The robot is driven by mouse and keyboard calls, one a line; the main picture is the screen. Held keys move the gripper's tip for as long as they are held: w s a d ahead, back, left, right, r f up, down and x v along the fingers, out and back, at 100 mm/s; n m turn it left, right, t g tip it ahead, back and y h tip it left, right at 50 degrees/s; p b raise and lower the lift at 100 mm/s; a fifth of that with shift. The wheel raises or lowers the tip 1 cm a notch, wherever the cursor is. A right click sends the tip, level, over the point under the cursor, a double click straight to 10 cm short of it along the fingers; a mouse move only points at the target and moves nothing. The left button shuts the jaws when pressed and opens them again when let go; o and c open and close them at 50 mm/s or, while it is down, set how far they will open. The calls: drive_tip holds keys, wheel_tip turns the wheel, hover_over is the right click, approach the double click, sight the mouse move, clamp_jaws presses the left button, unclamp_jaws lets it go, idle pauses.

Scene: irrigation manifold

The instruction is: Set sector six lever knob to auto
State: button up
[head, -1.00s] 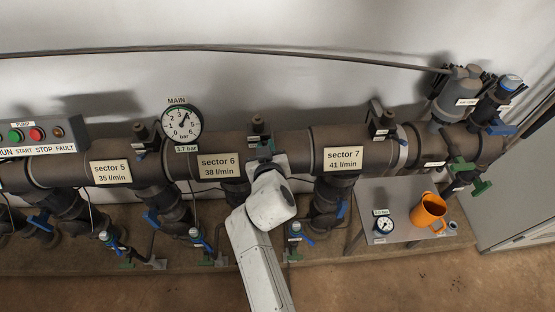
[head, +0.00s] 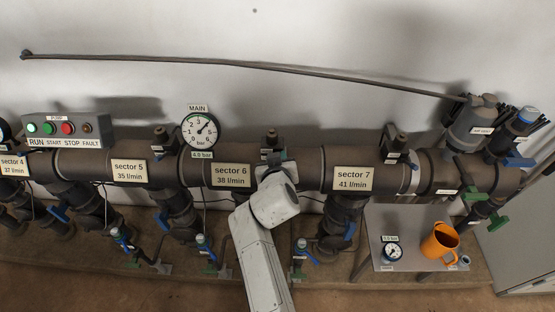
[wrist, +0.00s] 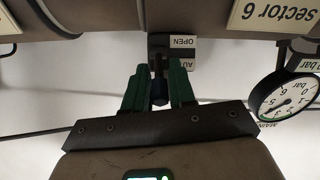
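The sector six valve's dark lever knob (wrist: 159,88) shows in the wrist view, which is upside down. It stands between the two green fingers of my gripper (wrist: 159,80). The fingers look apart, one on each side of the knob, with narrow gaps. Beyond the fingertips is the valve's label plate (wrist: 182,48), reading OPEN and, partly hidden, AU. The sector 6 sign (wrist: 272,14) is at the upper right. In the head view the sector 6 sign (head: 231,176) is just left of my wrist, which hides the gripper and knob. The valve's top (head: 270,140) shows above it.
The main gauge (head: 199,131) is to the left above the pipe; it also shows in the wrist view (wrist: 287,97), right of my gripper. The pump box (head: 68,130) is far left. A small table (head: 412,219) with an orange mug (head: 440,241) stands at right.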

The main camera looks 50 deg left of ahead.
drive_tip(key=o, duration=0.3)
drive_tip(key=v, duration=1.1)
drive_tip(key=shift+w+f, duration=0.15)
idle(0.6)
